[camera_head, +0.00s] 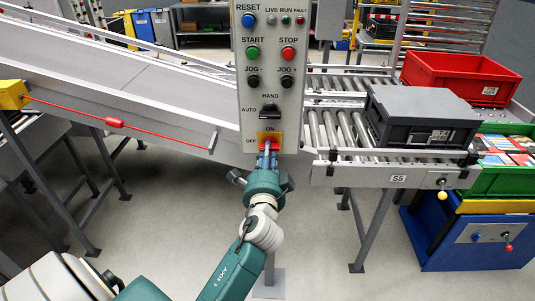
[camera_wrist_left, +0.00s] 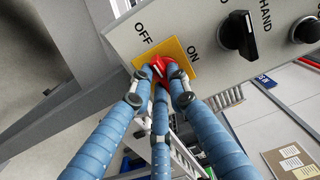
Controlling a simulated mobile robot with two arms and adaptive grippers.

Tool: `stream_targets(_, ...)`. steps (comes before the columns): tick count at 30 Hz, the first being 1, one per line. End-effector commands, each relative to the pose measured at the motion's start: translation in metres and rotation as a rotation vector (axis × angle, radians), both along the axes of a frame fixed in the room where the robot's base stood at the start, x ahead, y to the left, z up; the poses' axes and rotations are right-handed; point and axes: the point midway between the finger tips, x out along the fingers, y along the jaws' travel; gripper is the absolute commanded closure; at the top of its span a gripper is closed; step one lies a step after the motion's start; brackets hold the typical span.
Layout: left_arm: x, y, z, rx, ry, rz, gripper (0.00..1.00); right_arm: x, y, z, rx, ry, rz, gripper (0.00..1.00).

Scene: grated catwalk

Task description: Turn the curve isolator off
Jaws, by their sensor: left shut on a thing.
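The isolator is a red rotary knob (camera_wrist_left: 146,73) on a yellow plate (camera_wrist_left: 176,50) near the foot of a grey control panel (camera_head: 270,60). ON is printed above the plate and OFF to its left in the head view. My left gripper (camera_head: 267,150) reaches up from below, its blue fingers closed around the red knob. In the left wrist view the fingertips (camera_wrist_left: 160,74) cover part of the knob. A small white mark shows on it, but I cannot clearly tell its setting. My right gripper is not in view.
Just above the isolator is a black HAND/AUTO selector (camera_head: 269,111). Above it are jog, START and STOP buttons. A roller conveyor (camera_head: 335,125) with a grey crate (camera_head: 420,118) is to the right. A red pull cord (camera_head: 115,123) runs along the sloped conveyor at left.

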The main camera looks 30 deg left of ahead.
Motion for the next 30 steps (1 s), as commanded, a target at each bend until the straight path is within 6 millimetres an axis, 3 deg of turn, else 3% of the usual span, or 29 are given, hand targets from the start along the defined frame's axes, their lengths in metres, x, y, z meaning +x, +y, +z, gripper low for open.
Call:
stream_targets(1, 0.000, 0.000, -0.002, -0.004, 0.002, 0.001, 1.00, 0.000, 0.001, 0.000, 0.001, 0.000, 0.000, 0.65)
stream_targets(2, 0.000, 0.000, -0.002, -0.004, 0.002, 0.001, 0.80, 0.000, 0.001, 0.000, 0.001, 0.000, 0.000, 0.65)
stream_targets(4, 0.000, 0.000, -0.001, -0.003, 0.002, 0.001, 0.66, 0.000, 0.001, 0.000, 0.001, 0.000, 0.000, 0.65)
stream_targets(5, 0.000, 0.000, -0.001, -0.003, 0.002, 0.001, 0.65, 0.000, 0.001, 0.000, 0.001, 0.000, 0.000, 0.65)
stream_targets(17, -0.008, -0.005, -0.001, -0.001, 0.002, -0.001, 0.65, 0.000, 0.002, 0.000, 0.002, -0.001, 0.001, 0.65)
stream_targets(30, -0.082, -0.050, -0.003, -0.005, 0.005, 0.001, 0.65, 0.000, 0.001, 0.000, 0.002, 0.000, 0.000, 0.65)
